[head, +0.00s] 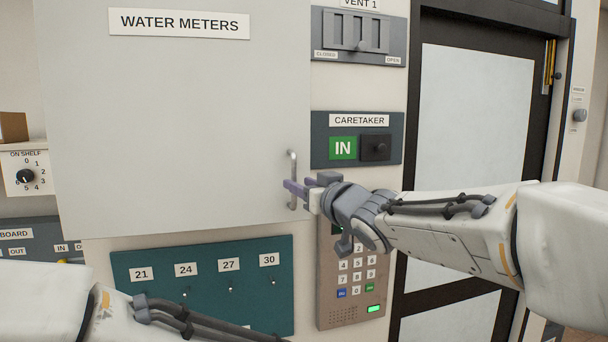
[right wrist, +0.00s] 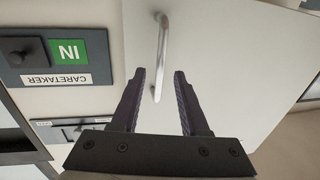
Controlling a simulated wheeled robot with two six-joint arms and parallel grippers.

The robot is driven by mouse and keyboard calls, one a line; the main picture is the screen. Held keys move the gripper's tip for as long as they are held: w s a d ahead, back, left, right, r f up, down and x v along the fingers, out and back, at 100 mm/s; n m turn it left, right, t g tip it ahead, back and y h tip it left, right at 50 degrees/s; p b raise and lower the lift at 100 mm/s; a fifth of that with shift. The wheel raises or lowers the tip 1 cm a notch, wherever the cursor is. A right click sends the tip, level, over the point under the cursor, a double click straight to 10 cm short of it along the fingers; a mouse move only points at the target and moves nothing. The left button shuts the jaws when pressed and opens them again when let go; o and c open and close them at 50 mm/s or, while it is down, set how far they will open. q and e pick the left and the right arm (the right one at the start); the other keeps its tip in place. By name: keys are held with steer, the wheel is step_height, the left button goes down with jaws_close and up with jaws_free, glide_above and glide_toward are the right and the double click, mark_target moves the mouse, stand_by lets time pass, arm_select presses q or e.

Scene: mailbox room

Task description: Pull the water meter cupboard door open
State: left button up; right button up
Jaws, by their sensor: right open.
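The water meter cupboard door (head: 180,120) is a large pale grey panel labelled "WATER METERS" in the head view. It looks shut, though any small gap is hard to tell. Its upright metal bar handle (head: 292,165) is near the lower right edge. My right gripper (head: 299,189) is open at the handle, coming from the right. In the right wrist view the handle (right wrist: 162,45) shows between the two fingertips of the gripper (right wrist: 158,73), with space on both sides. Contact is not visible. My left forearm shows at lower left; its gripper is out of view.
Right of the door are a vent panel (head: 358,40), a caretaker panel (head: 322,152) and a keypad (head: 338,298) below my right wrist. A teal key board (head: 205,300) is under the door. A dark-framed glazed door (head: 470,110) stands further right.

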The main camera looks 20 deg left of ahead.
mark_target(294, 203)
steer(key=shift+p+x, duration=0.55)
steer(key=shift+x, duration=1.45)
jaws_close()
